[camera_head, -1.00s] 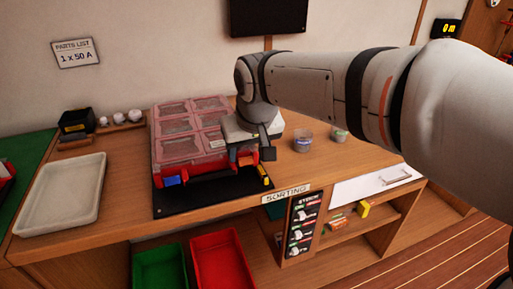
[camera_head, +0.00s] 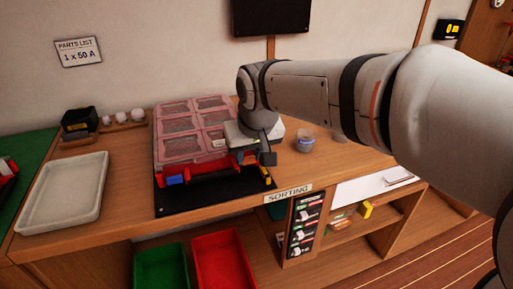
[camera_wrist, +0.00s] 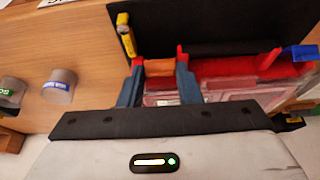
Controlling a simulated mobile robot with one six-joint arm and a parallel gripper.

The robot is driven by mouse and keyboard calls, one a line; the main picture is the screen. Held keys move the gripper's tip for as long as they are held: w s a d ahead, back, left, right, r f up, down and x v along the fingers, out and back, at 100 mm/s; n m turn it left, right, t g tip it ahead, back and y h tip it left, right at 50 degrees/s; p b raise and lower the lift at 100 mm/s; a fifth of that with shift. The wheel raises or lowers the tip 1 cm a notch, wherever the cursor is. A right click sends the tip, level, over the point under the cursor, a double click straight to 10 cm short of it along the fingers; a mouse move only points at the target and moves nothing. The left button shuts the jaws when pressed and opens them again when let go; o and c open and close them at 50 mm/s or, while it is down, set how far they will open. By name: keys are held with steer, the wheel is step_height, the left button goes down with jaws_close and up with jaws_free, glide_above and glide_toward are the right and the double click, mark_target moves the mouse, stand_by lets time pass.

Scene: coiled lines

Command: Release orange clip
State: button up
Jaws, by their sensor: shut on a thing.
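The orange clip (camera_wrist: 159,67) sits at the front edge of the red case in the wrist view. My gripper (camera_wrist: 160,64) has one red-tipped finger on each side of it and is shut on it. In the head view my gripper (camera_head: 256,157) is at the case's front right corner, and the clip cannot be made out there. The red case (camera_head: 203,172) has a clear, reddish compartmented lid (camera_head: 182,146), which lies closed. A blue clip (camera_head: 176,180) is at the front left; it also shows in the wrist view (camera_wrist: 301,52).
The case stands on a black mat (camera_head: 205,199) with a yellow object (camera_wrist: 125,33) near the clip. Small cups (camera_head: 305,142) stand to the right. A white tray (camera_head: 101,191) lies left. Green (camera_head: 160,270) and red bins (camera_head: 222,262) are below the front edge.

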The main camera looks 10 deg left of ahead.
steer(key=shift+s+d+f+t+b, duration=0.2)
steer(key=shift+f+t+b, duration=0.25)
steer(key=shift+b, duration=1)
steer(key=shift+s+t+y+b, duration=0.25)
steer(key=shift+y+b, duration=0.15)
steer(key=shift+b, duration=0.35)
steer(key=shift+r, duration=0.1)
steer(key=o, duration=1)
steer(key=shift+c, duration=0.2)
steer(key=shift+s+d+r, duration=0.1)
steer(key=shift+d+r, duration=0.05)
steer(key=shift+r, duration=0.3)
steer(key=p+v, duration=0.1)
steer(key=v, duration=0.5)
steer(key=shift+s+d+r+p, duration=0.2)
steer(key=shift+s+r+p, duration=0.1)
steer(key=shift+p, duration=0.1)
